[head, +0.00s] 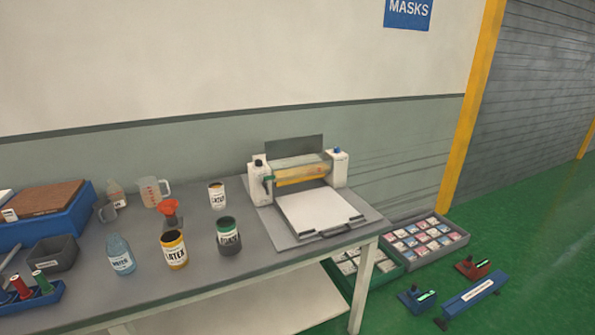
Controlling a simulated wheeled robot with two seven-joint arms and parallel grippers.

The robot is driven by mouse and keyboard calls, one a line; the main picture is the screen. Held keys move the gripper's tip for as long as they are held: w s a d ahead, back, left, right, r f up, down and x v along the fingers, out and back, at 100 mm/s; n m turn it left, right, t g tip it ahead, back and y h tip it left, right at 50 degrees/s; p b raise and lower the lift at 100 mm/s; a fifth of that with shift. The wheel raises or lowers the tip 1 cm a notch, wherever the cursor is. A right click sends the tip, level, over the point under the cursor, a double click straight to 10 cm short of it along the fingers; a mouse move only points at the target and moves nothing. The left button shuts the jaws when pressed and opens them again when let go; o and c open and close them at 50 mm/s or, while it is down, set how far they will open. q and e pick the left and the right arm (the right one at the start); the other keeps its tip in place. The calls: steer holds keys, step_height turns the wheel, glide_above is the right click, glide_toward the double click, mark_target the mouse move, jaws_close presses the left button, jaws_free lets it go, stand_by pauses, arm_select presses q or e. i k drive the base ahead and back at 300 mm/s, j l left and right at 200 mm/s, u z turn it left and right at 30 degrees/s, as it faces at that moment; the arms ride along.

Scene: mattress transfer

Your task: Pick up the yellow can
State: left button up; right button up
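The yellow can (174,251) stands upright on the grey table, near its front edge. It has a white label with dark lettering and a dark open-looking top. A dark can with a green rim (229,237) stands to its right, and a blue bottle (121,255) stands to its left. A small orange-red funnel-like thing (169,209) is just behind it. Neither of my grippers shows in the head view.
A white can (217,196) and a clear measuring jug (152,192) stand farther back. A press with a white plate (312,212) fills the table's right end. Blue and grey bins (52,254) crowd the left. Trays and tools lie on the green floor at right.

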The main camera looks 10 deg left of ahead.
mark_target(172, 243)
steer(key=u, duration=1.4)
